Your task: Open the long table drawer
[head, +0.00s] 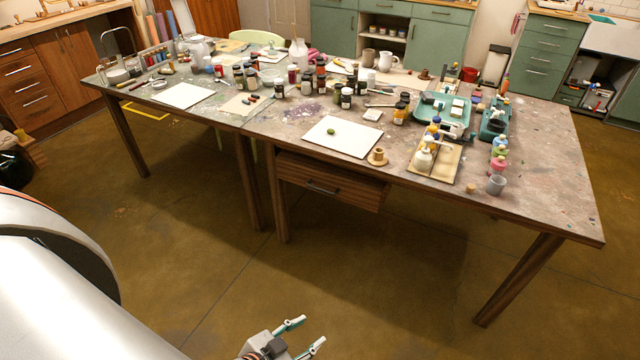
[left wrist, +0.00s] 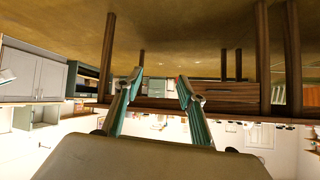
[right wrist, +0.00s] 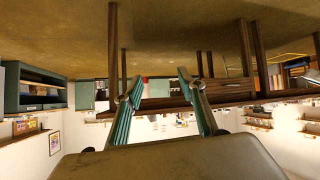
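The long drawer (head: 300,176) hangs under the table's front edge, left of the table's middle, with a dark bar handle (head: 322,188) on its wooden front. It looks shut or nearly so. The left wrist view, upside down, shows the drawer front (left wrist: 232,98) beyond the fingers. My left gripper (head: 308,333) is at the bottom of the head view, open and empty, well short of the drawer; its teal fingers also show apart in the left wrist view (left wrist: 160,76). My right gripper (right wrist: 160,77) is open and empty in the right wrist view, and outside the head view.
The paint-stained table (head: 535,170) carries jars, bottles, white sheets and a teal tray (head: 432,107) above the drawer. Table legs (head: 278,200) stand left of the drawer. The brown floor (head: 390,270) in front of it is clear.

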